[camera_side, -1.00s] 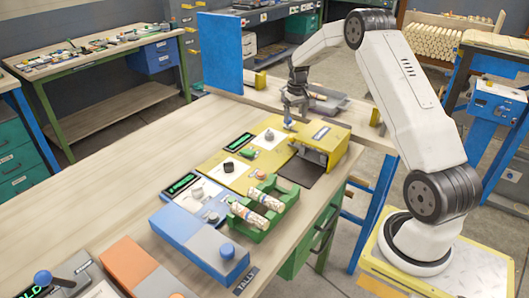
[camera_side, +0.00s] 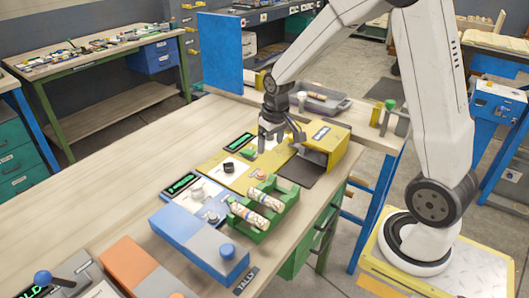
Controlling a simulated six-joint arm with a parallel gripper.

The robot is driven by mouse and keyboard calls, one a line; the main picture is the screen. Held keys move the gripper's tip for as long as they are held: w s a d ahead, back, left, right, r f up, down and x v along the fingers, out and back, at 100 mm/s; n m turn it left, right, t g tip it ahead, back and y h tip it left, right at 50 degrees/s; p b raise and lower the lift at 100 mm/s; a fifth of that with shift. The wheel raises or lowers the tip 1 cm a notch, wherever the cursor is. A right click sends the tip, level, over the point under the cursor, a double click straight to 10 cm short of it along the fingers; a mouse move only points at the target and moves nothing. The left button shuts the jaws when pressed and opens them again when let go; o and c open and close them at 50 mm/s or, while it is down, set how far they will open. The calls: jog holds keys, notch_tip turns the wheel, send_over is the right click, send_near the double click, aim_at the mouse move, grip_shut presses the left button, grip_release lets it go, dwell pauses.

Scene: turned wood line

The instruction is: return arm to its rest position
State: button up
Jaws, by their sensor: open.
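My gripper (camera_side: 281,146) points down over the far part of the yellow station, with its grey fingers spread apart. I see nothing between them. My white arm reaches from its base at the right, its elbow above the top edge of the picture. The yellow station (camera_side: 237,178) carries a dark display, a white pad with a black knob (camera_side: 229,168) and a small green piece. The gripper covers part of its far end; I cannot tell whether the fingertips touch anything there.
A yellow box (camera_side: 326,141) stands just right of the gripper. A green cradle (camera_side: 285,195) holds two patterned turned pieces (camera_side: 250,219) in front. A blue-grey station (camera_side: 185,233) lies nearer. A grey tray (camera_side: 325,101) lies behind. The bench's left side (camera_side: 110,195) is clear.

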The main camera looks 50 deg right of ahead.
jog(key=s+a+n+t, duration=0.1)
jog(key=s+a+n, duration=0.1)
jog(key=s+a, duration=0.8)
jog(key=shift+s+f, duration=0.4)
jog(key=shift+s, duration=0.5)
dwell(0.4)
jog(key=shift+c, duration=1.4)
jog(key=w+d+m+g, duration=0.1)
jog(key=w+d+m, duration=0.1)
jog(key=w+d, duration=1.1)
jog(key=w+d+f+m, duration=0.1)
jog(key=d, duration=0.5)
jog(key=w+d+f+m+g, duration=0.1)
jog(key=w+d, duration=0.1)
jog(key=d, duration=0.5)
jog(key=w+d+f+m, duration=0.1)
jog(key=d, duration=0.5)
jog(key=shift+w+d+g, duration=0.15)
jog(key=shift+w+g, duration=0.1)
jog(key=shift+g, duration=0.05)
jog(key=shift+f, duration=0.15)
